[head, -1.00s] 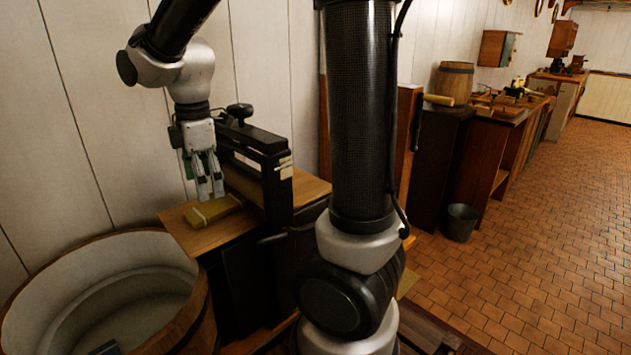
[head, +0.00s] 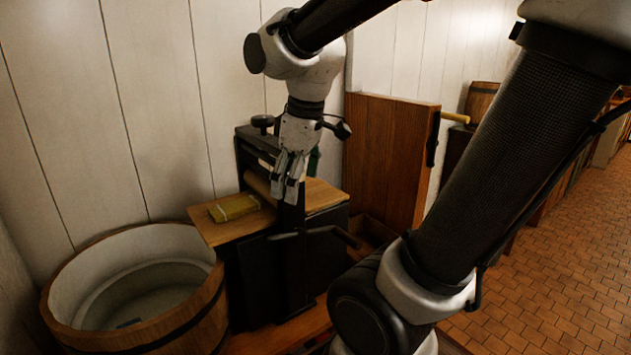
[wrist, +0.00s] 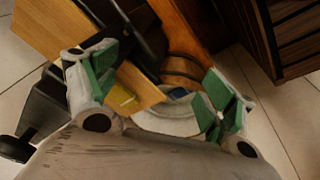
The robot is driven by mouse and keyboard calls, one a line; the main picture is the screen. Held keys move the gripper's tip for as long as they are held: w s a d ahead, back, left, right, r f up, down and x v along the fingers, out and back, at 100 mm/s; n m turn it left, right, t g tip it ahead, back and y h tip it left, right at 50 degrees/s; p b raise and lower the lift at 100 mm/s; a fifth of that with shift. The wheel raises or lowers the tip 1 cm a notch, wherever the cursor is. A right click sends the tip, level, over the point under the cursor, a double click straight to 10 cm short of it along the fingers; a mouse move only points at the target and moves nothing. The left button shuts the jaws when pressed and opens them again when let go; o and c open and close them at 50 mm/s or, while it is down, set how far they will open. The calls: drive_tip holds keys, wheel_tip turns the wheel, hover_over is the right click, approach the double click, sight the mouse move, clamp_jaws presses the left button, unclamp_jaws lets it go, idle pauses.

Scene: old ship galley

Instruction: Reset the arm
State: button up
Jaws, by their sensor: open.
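My gripper (head: 289,181) is open and empty, pointing down in the head view. It hangs in front of the black mangle-like press (head: 262,165) with wooden boards. In the wrist view my gripper (wrist: 155,92) shows its green-padded fingers spread wide, with nothing between them. A yellow folded bundle (head: 233,207) lies on the press's left board, apart from my gripper.
A round wooden tub (head: 75,338) stands left of the press. A brown wooden panel (head: 388,155) stands behind on the right. The tiled floor (head: 560,270) at right is clear. The white plank wall (head: 150,110) is close behind the press.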

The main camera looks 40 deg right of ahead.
drive_tip(key=s, duration=0.1)
drive_tip(key=d+m, duration=0.1)
drive_tip(key=s+m, duration=0.1)
drive_tip(key=shift+s+d+r, duration=0.25)
drive_tip(key=shift+s, duration=0.05)
drive_tip(key=s+d+m+t, duration=0.1)
drive_tip(key=s+d+m, duration=0.1)
drive_tip(key=s+m, duration=0.3)
drive_tip(key=shift+s+d+t, duration=0.15)
drive_tip(key=shift+s+t, duration=0.2)
drive_tip(key=shift+t, duration=0.05)
idle(0.4)
